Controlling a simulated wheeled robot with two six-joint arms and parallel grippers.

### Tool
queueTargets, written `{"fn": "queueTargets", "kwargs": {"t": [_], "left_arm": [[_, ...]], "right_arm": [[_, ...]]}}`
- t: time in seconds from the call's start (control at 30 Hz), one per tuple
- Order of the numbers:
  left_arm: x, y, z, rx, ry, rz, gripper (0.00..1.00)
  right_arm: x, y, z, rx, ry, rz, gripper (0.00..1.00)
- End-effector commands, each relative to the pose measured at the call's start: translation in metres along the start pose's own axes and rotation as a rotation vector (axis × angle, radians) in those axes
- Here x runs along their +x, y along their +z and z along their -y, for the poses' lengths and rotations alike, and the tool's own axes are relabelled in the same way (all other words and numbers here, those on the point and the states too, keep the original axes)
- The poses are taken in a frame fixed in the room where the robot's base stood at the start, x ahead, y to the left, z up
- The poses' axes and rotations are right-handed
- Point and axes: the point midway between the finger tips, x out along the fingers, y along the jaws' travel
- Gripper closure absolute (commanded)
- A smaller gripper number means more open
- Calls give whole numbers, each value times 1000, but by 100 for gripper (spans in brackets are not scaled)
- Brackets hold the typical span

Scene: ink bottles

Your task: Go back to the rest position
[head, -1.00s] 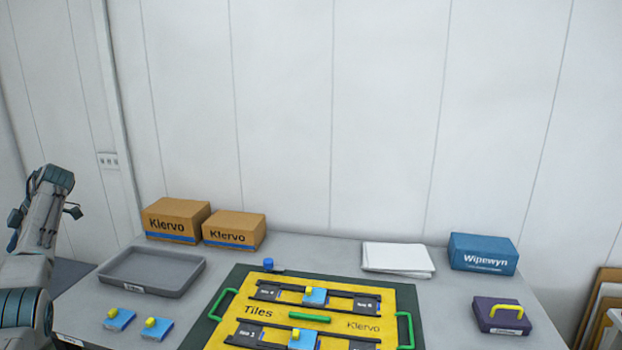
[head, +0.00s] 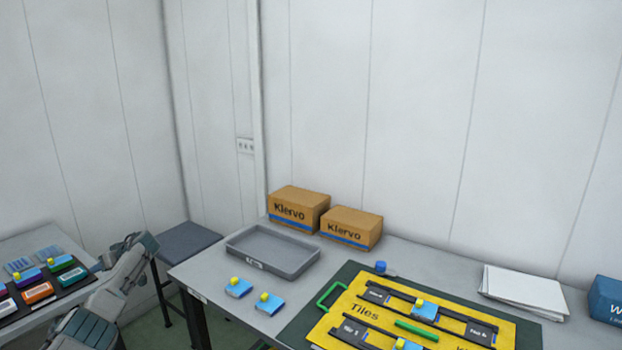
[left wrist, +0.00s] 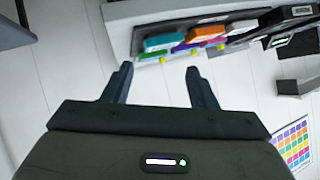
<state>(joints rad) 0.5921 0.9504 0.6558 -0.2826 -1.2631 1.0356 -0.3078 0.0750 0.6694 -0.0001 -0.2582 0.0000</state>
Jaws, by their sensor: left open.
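My left arm comes in at the lower left of the head view. Its gripper (head: 138,243) is raised in front of the gap between the two tables, apart from the objects. In the left wrist view the left gripper (left wrist: 160,85) has its two fingers spread wide with nothing between them. My right gripper is in neither view now.
The grey table holds a yellow board (head: 345,309), a grey tray (head: 240,256), two cardboard boxes (head: 298,206), blue yellow-knobbed tiles (head: 238,290) and white paper (head: 520,292). A side table with coloured blocks (head: 38,292) stands left. A dark stool (head: 188,240) stands between.

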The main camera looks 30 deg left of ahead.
Motion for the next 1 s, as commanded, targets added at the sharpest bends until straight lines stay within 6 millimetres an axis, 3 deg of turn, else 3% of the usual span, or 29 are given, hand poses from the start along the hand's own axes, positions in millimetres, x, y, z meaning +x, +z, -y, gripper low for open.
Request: {"fn": "queueTargets", "kwargs": {"t": [0.03, 0.27, 0.5, 0.7, 0.87, 1.0], "left_arm": [[19, 20, 1, 111, 22, -27, 48], [88, 101, 10, 615, 161, -149, 48], [147, 184, 48, 1103, 297, -274, 48], [177, 233, 88, 1393, 385, -359, 48], [193, 262, 119, 1573, 443, -419, 48], [190, 324, 122, 1576, 505, -374, 48]], "right_arm": [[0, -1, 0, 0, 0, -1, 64], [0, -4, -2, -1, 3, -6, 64], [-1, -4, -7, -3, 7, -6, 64], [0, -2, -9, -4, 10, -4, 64], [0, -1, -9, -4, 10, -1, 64], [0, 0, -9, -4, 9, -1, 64]]}}
